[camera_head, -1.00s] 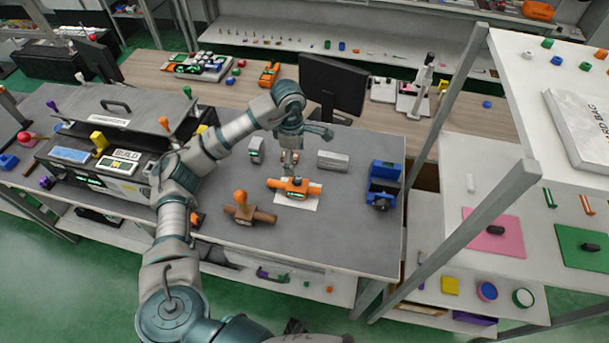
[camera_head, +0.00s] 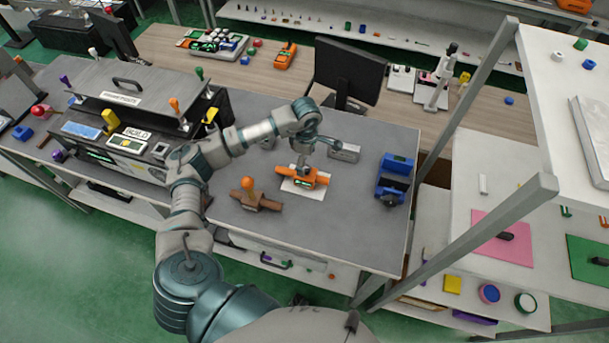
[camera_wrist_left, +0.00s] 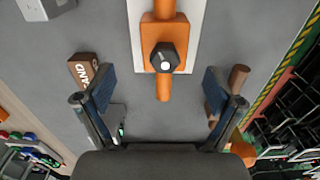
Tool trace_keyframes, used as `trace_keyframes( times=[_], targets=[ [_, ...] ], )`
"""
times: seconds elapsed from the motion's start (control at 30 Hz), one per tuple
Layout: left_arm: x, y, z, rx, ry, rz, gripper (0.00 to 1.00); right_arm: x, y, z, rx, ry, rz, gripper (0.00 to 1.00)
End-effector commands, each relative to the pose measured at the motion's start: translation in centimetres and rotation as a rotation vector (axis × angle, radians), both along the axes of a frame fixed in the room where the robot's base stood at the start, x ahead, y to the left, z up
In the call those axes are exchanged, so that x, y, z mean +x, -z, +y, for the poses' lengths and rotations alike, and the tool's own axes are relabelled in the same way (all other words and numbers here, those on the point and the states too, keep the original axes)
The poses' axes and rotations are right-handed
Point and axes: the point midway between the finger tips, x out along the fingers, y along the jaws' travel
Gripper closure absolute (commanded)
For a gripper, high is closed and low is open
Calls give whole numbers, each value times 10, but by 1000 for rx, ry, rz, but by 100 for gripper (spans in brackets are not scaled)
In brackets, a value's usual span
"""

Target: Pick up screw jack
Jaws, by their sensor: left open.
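An orange device (camera_head: 316,180) with a dark hex knob and a round orange bar lies on a white pad (camera_head: 290,186) on the grey bench; it appears to be the screw jack. In the left wrist view the orange device (camera_wrist_left: 157,28) is at top centre, its bar end pointing between my fingers. My left gripper (camera_head: 303,168) is over it in the head view, hiding part of it. In the left wrist view my left gripper (camera_wrist_left: 160,98) has its fingers wide apart, with nothing between the tips. My right gripper is not in view.
A brown fixture with an orange knob (camera_head: 255,198) stands left of the pad. A blue device (camera_head: 394,180) is to the right, a grey block (camera_head: 345,152) behind. A labelled machine (camera_head: 125,125) fills the bench's left. The bench front is clear.

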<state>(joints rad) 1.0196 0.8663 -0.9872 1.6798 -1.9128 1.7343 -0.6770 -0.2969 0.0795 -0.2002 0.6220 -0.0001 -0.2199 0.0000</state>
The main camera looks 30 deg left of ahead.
Motion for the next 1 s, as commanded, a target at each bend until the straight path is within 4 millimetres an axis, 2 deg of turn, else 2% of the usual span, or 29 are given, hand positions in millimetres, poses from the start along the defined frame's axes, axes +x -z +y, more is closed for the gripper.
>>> trace_keyframes(
  times=[0.3, 0.6, 0.67, 0.9, 0.93, 0.97, 1.0],
  targets=[
    [-5, 44, 3, 0, 0, 3, 7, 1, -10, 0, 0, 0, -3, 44],
    [-5, 51, 3, 0, 0, 1, 7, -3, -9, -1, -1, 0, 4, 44],
    [-5, 51, 3, 0, 0, 1, 20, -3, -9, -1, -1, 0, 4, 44],
    [-5, 51, 3, 0, 0, 1, 80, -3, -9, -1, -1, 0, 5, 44],
    [-5, 50, 3, 0, 0, 0, 83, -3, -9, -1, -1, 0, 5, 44],
    [-5, 50, 3, 0, 0, 0, 90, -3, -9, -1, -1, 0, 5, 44],
    [-5, 50, 3, 0, 0, 1, 90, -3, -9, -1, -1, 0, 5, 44]
  ],
)
